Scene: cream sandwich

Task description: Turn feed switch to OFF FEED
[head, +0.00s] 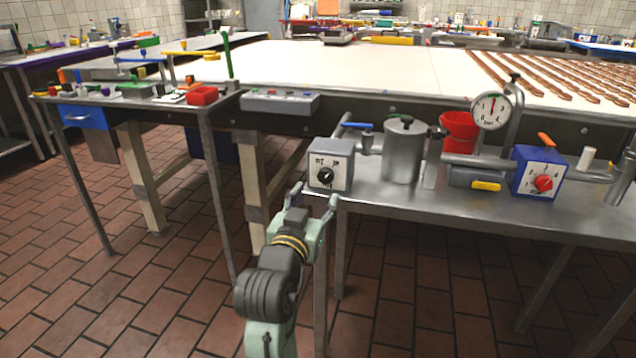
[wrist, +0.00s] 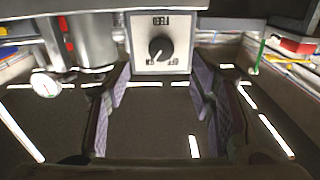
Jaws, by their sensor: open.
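The feed switch is a pale box (head: 330,165) with a white face and a round black knob (head: 325,177), at the left front corner of the steel side table. In the wrist view the switch face (wrist: 181,54) appears upside down, with FEED along the top of the picture and small labels below. The black knob (wrist: 160,47) seems to point to the lower left there, but its exact setting is hard to read. My gripper (head: 315,197) is open and empty, just in front of and below the box. In the wrist view its fingers (wrist: 160,82) are spread wide, apart from the knob.
A steel pot (head: 404,150) stands right of the switch box, with a red bucket (head: 460,132), a dial gauge (head: 491,111) and a blue box (head: 540,172) further right. A grey control panel (head: 280,101) is on the long table's edge. The floor around my arm is clear.

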